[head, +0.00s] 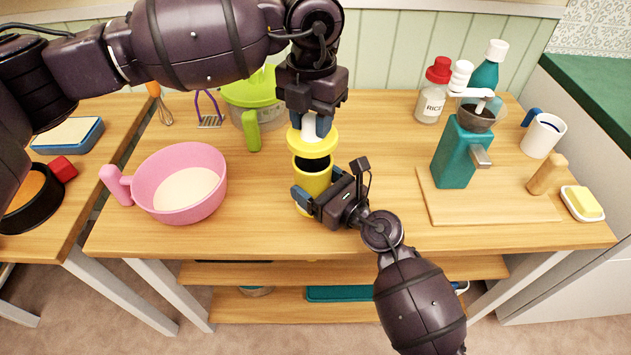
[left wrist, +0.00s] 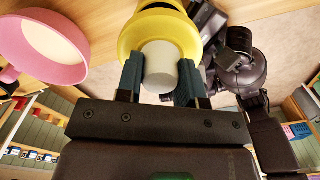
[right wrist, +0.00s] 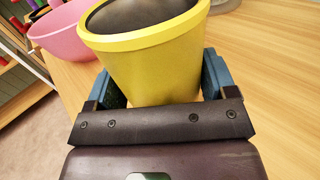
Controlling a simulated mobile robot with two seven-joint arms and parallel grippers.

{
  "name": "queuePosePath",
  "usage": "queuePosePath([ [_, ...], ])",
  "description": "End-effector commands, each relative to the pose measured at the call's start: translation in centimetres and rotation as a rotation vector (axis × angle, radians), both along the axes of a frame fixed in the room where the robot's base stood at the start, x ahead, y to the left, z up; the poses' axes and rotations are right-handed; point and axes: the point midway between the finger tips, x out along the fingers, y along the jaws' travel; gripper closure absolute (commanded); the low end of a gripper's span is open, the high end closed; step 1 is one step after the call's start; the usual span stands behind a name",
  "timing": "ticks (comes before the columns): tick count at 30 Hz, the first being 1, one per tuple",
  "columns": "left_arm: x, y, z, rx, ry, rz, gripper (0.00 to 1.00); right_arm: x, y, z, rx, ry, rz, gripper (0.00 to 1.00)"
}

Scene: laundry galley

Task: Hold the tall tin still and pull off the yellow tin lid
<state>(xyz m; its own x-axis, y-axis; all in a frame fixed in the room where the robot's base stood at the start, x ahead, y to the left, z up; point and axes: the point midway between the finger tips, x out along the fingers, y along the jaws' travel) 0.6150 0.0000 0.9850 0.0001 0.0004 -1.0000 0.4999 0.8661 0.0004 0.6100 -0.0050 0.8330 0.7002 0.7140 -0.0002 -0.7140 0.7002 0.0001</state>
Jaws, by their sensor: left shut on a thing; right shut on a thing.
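The yellow tall tin (head: 313,174) stands upright on the wooden table. Its dark open mouth shows in the head view and in the right wrist view (right wrist: 150,65). My right gripper (head: 318,199) is shut around the tin's body from the front right. The yellow tin lid (head: 314,146) is above the tin, apart from its rim. My left gripper (head: 311,126) is shut on the lid's white knob from above. In the left wrist view the knob (left wrist: 160,68) sits between the two blue fingers, with the yellow lid (left wrist: 158,22) beyond it.
A pink pan (head: 182,184) is left of the tin. A green-handled bowl (head: 250,95) stands behind. A teal grinder (head: 457,150) on a wooden board (head: 490,207), a rice jar (head: 432,95) and a white mug (head: 541,136) are at the right. Table between tin and board is clear.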

Motion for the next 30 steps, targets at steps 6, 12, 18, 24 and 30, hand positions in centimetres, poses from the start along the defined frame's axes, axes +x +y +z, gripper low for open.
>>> queuePosePath([
  [6,0.0,0.0,0.0,0.000,0.000,0.000,1.00,0.0,0.0,-0.1,0.000,0.001,0.001,0.50],
  [12,0.0,0.0,-0.1,-0.001,0.000,0.000,1.00,0.0,0.0,-0.1,0.000,0.001,0.001,0.07],
  [18,0.0,0.0,0.0,0.000,0.000,0.000,1.00,0.0,0.0,-0.1,-0.001,0.001,0.000,0.00],
  [24,0.0,0.0,0.0,0.000,0.000,0.000,1.00,-0.5,-0.5,-0.1,-0.001,0.000,0.000,0.00],
  [30,0.0,0.0,0.0,0.000,0.000,0.000,1.00,-2.6,-2.7,-0.2,-0.004,0.001,-0.001,0.00],
])
